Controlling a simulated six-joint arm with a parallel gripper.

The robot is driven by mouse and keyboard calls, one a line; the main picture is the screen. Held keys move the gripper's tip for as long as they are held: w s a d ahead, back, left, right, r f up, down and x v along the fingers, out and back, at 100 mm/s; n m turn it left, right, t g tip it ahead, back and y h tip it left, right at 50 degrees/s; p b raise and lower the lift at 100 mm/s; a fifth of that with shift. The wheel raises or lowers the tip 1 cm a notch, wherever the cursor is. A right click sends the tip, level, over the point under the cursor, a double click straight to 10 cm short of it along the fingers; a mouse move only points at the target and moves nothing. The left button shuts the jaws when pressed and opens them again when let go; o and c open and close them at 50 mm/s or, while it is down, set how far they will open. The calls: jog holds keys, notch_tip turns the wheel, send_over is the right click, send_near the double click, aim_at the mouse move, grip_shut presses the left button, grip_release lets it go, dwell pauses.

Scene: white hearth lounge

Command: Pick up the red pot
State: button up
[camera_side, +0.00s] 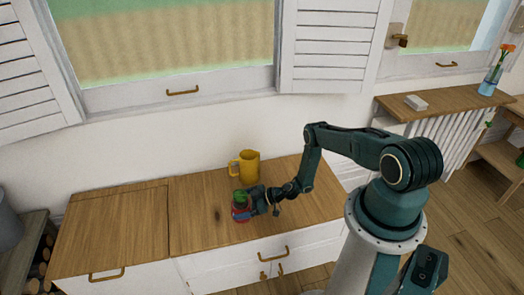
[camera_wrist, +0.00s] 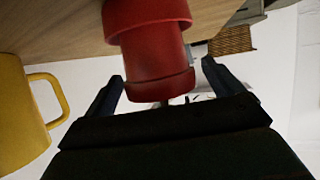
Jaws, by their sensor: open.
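The red pot (camera_side: 241,213) stands on the wooden cabinet top in the side view, with a green plant (camera_side: 241,197) at its top. In the wrist view the red pot (camera_wrist: 152,50) is large and lies between my two fingers. My gripper (camera_side: 252,204) reaches the pot from the right, low over the cabinet top. In the wrist view my gripper (camera_wrist: 162,82) is open, with one finger on each side of the pot. A gap shows on the left side; on the right I cannot tell whether the finger touches. The plant is not visible in the wrist view.
A yellow pitcher (camera_side: 249,167) stands just behind the pot, close to my gripper; it also shows at left in the wrist view (camera_wrist: 18,115). The wooden cabinet top (camera_side: 120,225) is clear to the left. The white wall and window are behind.

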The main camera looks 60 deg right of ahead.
jog(key=c, duration=1.4)
jog(key=shift+r, duration=0.3)
notch_tip(320, 180, up, 20)
jog(key=shift+f, duration=0.25)
dwell(0.4)
